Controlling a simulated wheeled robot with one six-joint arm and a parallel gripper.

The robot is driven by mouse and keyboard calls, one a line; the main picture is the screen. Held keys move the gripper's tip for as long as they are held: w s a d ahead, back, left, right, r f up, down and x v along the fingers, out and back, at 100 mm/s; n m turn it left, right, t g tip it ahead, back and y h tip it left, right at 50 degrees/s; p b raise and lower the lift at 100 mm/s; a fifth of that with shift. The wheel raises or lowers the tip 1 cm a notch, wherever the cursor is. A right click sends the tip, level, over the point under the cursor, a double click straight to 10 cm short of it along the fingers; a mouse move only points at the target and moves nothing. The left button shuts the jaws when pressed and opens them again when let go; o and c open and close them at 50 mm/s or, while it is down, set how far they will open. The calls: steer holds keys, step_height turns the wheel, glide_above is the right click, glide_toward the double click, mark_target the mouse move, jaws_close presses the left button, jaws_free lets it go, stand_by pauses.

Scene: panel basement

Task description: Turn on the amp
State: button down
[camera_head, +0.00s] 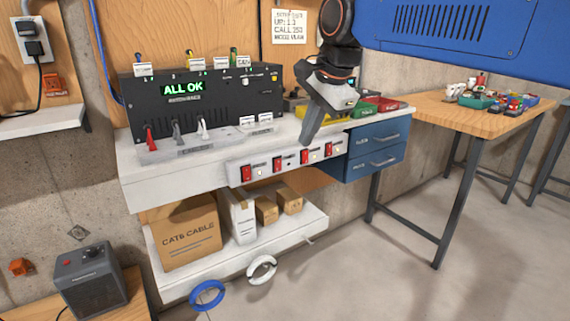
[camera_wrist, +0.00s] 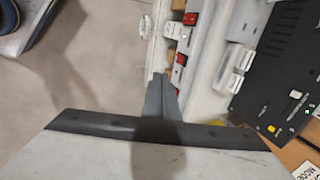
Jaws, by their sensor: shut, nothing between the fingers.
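A row of red rocker switches, each beside a small round light, sits on the white front strip of the workbench; the leftmost (camera_head: 246,173) and rightmost (camera_head: 328,149) show in the head view. Their labels are too small to read, so I cannot tell which belongs to the amp. The wrist view shows two red switches, one at the top (camera_wrist: 190,18) and one lower (camera_wrist: 181,59), just beyond the fingertips. My gripper (camera_head: 309,139) is shut and empty, pointing down in front of the strip near the right-hand switches. It also shows in the wrist view (camera_wrist: 158,78).
A black panel box (camera_head: 210,100) reading "ALL OK" stands on the bench, with red, grey and white levers before it. Blue drawers (camera_head: 376,147) are at the right. Boxes (camera_head: 187,232) fill the lower shelf. A grey knobbed unit (camera_head: 90,279) stands lower left.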

steer(key=shift+s+a+r, duration=0.1)
steer(key=shift+a+r, duration=0.05)
steer(key=shift+a, duration=0.15)
glide_toward(278, 165)
steer(key=shift+s+d+x, duration=0.1)
steer(key=shift+d+x, duration=0.1)
steer(key=shift+x, duration=1.05)
steer(key=shift+s+d+x, duration=0.1)
steer(key=shift+d+x, duration=0.1)
steer(key=shift+x, duration=1)
steer(key=shift+w, duration=0.1)
